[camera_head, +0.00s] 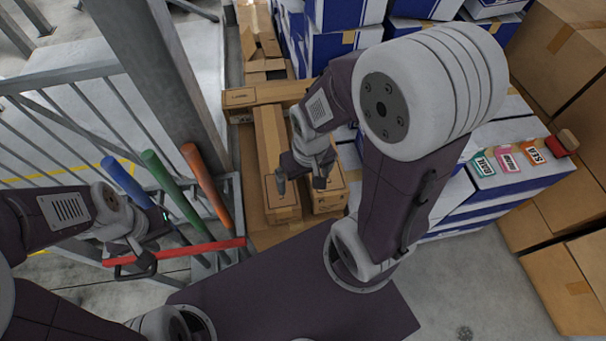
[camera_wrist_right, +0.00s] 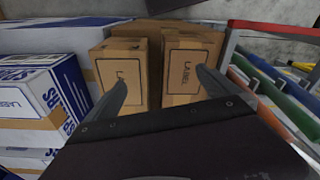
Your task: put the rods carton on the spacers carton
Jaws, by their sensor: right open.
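Two long brown cartons lie side by side, a left one (camera_head: 270,150) and a right one (camera_head: 328,200). In the right wrist view their labelled ends show as one carton (camera_wrist_right: 125,75) and another (camera_wrist_right: 190,72). No name is readable on them, so I cannot tell which is the rods carton. A white and blue carton (camera_wrist_right: 40,100) at the left of the wrist view has partly readable lettering that looks like SPACERS. My right gripper (camera_head: 300,185) is open and empty, over the near ends of the brown cartons. My left gripper (camera_head: 135,265) is by a red bar; its jaws are unclear.
A brown carton (camera_head: 265,93) lies crosswise behind the long ones. Blue and white cartons (camera_head: 340,45) are stacked at the back and right. A rack with coloured tubes (camera_head: 160,175) and the red bar (camera_head: 195,248) stands left, beside a grey post (camera_head: 160,70). Brown boxes (camera_head: 565,100) stand right.

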